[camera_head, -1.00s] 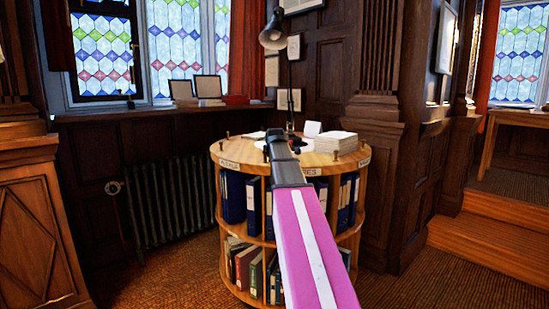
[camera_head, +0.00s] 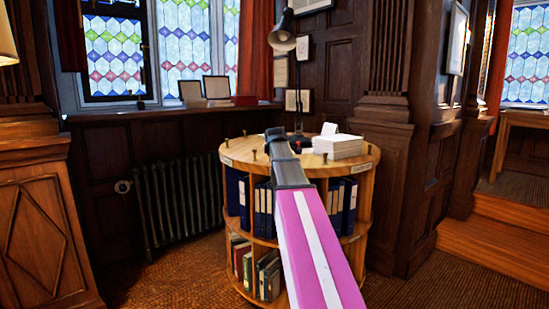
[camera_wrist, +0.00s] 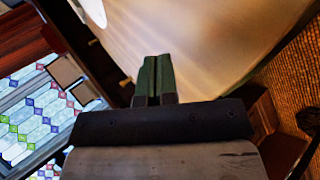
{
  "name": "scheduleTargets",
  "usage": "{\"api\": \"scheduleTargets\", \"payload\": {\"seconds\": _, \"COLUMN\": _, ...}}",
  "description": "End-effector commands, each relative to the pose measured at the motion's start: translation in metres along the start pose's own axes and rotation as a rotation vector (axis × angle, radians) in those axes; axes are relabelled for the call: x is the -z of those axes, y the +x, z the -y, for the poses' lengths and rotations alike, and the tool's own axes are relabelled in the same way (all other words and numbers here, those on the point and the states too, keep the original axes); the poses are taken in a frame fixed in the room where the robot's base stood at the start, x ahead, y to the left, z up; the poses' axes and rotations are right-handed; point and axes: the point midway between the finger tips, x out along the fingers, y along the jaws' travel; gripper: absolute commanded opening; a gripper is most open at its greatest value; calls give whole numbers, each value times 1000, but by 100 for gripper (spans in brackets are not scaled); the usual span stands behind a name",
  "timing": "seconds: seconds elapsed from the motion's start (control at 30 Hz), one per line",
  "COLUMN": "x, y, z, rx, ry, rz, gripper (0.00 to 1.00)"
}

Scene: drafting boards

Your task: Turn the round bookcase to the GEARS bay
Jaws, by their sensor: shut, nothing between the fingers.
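The round bookcase (camera_head: 235,152) has a pale wood top with short pegs around its edge and small rim labels. A left rim label (camera_head: 227,161) and a right rim label (camera_head: 358,169) show, too small to read. My arm hides the middle of the near rim, so I cannot tell which bay faces me. My gripper (camera_head: 275,133) is over the top in the head view. In the wrist view my gripper (camera_wrist: 155,62) has its fingers together and empty, with the pale wood top (camera_wrist: 200,35) beyond them. Contact with a peg cannot be made out.
A stack of white paper (camera_head: 338,146) and a black desk lamp (camera_head: 283,35) stand on the top. Blue binders (camera_head: 337,205) and books (camera_head: 268,275) fill the shelves. A radiator (camera_head: 180,205) is at the left, a panelled pillar (camera_head: 385,200) close at the right.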

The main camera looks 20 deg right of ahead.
Motion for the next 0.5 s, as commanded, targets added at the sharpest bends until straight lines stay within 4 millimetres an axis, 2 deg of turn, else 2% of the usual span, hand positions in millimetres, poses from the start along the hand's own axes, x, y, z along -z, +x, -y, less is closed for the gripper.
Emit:
{"api": "scheduleTargets", "payload": {"seconds": 0.3, "x": -7, "y": -7, "z": -5, "rx": -1, "ry": -1, "rz": 0, "gripper": 0}}
{"api": "scheduleTargets", "payload": {"seconds": 0.5, "x": -6, "y": -16, "z": -17, "rx": -1, "ry": -1, "rz": 0, "gripper": 0}}
